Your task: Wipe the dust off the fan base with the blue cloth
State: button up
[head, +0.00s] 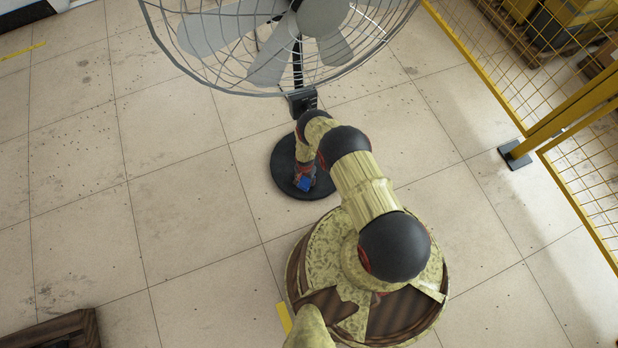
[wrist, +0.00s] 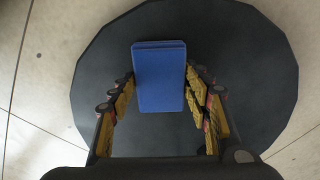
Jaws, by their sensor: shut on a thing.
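The fan base (head: 287,178) is a dark round disc on the floor under a large caged fan. It fills most of the wrist view (wrist: 250,70), and I cannot make out dust on it. The blue cloth (wrist: 160,80) is a folded rectangular pad over the base in the wrist view. It shows as a small blue patch (head: 304,183) in the head view. My gripper (wrist: 160,88) is shut on the blue cloth, with a finger at each side of it. I cannot tell whether the cloth touches the base.
The fan cage (head: 270,85) and its post (head: 303,100) rise just behind my gripper. A yellow mesh fence (head: 560,120) with a footed post (head: 515,154) stands at the right. A dark wooden object (head: 60,330) lies at lower left. The tiled floor at left is open, with dark specks.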

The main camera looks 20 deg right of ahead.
jog(key=shift+s+a+f, duration=0.1)
jog(key=shift+a+f, duration=0.05)
jog(key=shift+a, duration=0.7)
jog(key=shift+w, duration=1.1)
jog(key=shift+d+r, duration=0.15)
jog(key=shift+d, duration=0.8)
jog(key=shift+d+r, duration=0.1)
jog(key=shift+d, duration=0.8)
jog(key=shift+d+f, duration=0.15)
jog(key=shift+d, duration=5.25)
jog(key=shift+a, duration=0.1)
